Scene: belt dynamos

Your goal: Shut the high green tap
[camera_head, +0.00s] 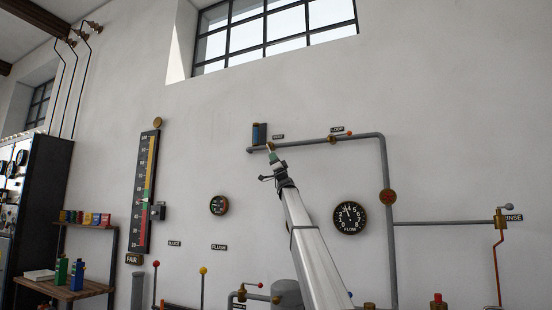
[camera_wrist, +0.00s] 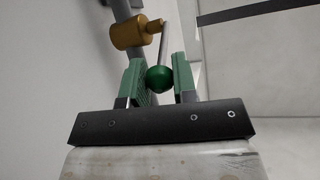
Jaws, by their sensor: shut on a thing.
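The high green tap has a brass body (camera_wrist: 132,33), a thin metal lever and a round green knob (camera_wrist: 159,79) in the wrist view. In the head view the tap's brass body (camera_head: 271,145) sits on the high grey pipe, near its left end. My gripper (camera_wrist: 158,82) has its green finger pads on either side of the knob and is shut on it. In the head view my arm reaches up from below to the tap, and my gripper (camera_head: 274,157) hides the knob and most of the lever.
The high pipe (camera_head: 310,144) runs right to another tap with a red knob (camera_head: 349,133), then bends down.

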